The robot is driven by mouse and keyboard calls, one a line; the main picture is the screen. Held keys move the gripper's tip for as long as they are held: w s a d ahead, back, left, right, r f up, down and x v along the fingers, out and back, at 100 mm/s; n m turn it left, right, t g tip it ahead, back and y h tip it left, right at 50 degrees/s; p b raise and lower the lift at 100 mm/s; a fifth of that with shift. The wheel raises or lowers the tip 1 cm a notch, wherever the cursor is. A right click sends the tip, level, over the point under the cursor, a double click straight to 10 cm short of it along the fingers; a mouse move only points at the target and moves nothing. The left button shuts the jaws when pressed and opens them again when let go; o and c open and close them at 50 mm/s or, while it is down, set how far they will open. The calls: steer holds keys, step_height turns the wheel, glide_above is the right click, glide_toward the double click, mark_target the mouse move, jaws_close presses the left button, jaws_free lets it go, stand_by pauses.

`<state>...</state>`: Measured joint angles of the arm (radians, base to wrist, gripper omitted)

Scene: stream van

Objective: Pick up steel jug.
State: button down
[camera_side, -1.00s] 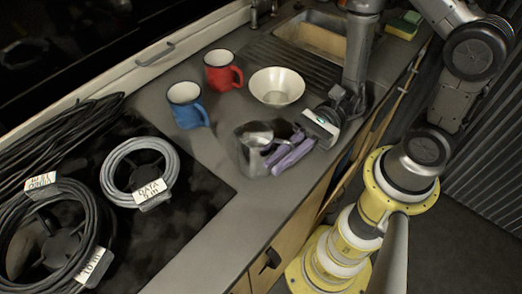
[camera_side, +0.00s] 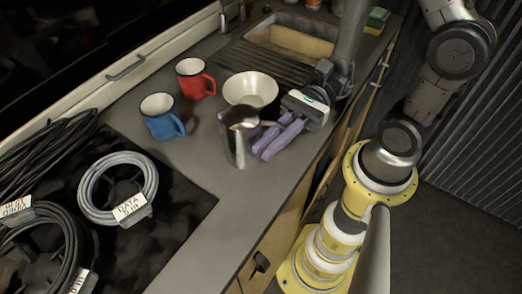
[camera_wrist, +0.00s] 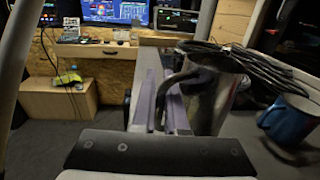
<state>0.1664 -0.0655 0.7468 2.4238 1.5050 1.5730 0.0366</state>
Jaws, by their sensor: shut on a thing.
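The shiny steel jug (camera_side: 238,146) is upright at the near side of the counter, in front of the pale bowl. In the wrist view the jug (camera_wrist: 208,100) stands right of the fingers, its dark curved handle reaching between them. My gripper (camera_side: 268,142), with its purple fingers, comes from the right and is shut on the jug's handle. In the wrist view the gripper (camera_wrist: 165,103) shows its two purple fingers around the handle. The jug seems a little above the counter, but the gap under its base is hard to see.
A blue mug (camera_side: 160,123) and a red mug (camera_side: 192,82) stand left of and behind the jug. The bowl (camera_side: 250,89) is close behind it. Cable coils (camera_side: 117,190) lie on the dark hob at left. The counter (camera_side: 197,172) front-left of the jug is clear.

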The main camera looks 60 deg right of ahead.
steer(key=s+d+r, duration=0.7)
steer(key=s+d, duration=0.1)
steer(key=shift+s+d+r, duration=0.15)
steer(key=shift+d+r, duration=0.15)
steer(key=shift+r, duration=0.05)
stand_by(0.8)
